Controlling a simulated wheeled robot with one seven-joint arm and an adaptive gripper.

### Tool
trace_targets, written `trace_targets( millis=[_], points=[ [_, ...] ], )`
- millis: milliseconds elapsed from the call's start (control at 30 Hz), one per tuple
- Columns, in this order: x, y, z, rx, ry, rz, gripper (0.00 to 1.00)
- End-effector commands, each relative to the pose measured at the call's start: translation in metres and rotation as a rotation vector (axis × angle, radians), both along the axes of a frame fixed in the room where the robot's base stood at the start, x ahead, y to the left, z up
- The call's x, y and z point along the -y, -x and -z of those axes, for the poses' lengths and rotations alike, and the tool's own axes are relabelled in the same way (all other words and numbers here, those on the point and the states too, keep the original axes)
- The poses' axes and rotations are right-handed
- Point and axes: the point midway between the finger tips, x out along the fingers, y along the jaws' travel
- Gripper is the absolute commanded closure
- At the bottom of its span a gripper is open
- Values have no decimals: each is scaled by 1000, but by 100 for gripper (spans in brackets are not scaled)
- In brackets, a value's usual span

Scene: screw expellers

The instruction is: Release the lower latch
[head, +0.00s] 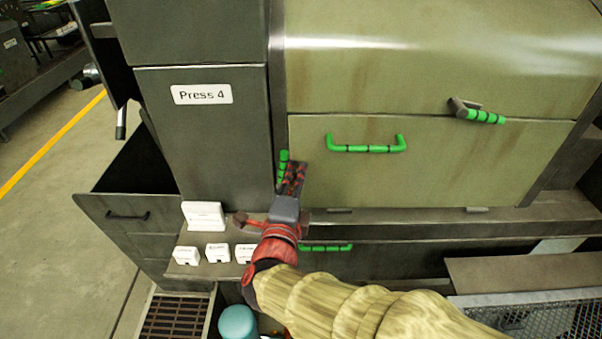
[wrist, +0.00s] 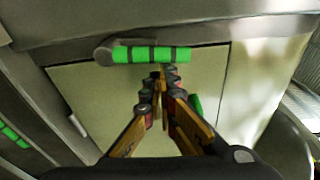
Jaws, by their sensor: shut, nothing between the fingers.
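The lower latch (head: 283,160) is a short green grip with black bands at the left edge of the olive panel (head: 440,165) in the head view. It stands upright there, partly covered by my gripper (head: 294,166). In the wrist view the latch (wrist: 152,54) lies across the top, with its dark pivot at its left end. My gripper (wrist: 160,74) is shut and empty, with its fingertips close beside the grip on the panel side. I cannot tell whether they touch it. A second green latch (head: 484,116) sits at the panel's top edge, farther right.
A green U-shaped handle (head: 366,147) is on the panel, right of my gripper; my fingers partly hide it in the wrist view (wrist: 194,106). Another green handle (head: 327,248) is below the ledge. White labelled blocks (head: 217,252) and a white box (head: 203,216) stand left of my wrist.

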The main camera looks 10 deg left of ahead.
Motion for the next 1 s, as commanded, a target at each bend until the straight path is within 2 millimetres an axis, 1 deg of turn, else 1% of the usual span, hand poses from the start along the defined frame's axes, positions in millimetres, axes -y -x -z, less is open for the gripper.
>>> trace_targets(
  millis=[300, 833, 1000],
  points=[
    [-6, 2, -4, 0, -4, -1, 100],
    [-7, 1, -4, 0, -5, 0, 100],
    [-4, -5, -3, -1, -6, 1, 100]
  ],
)
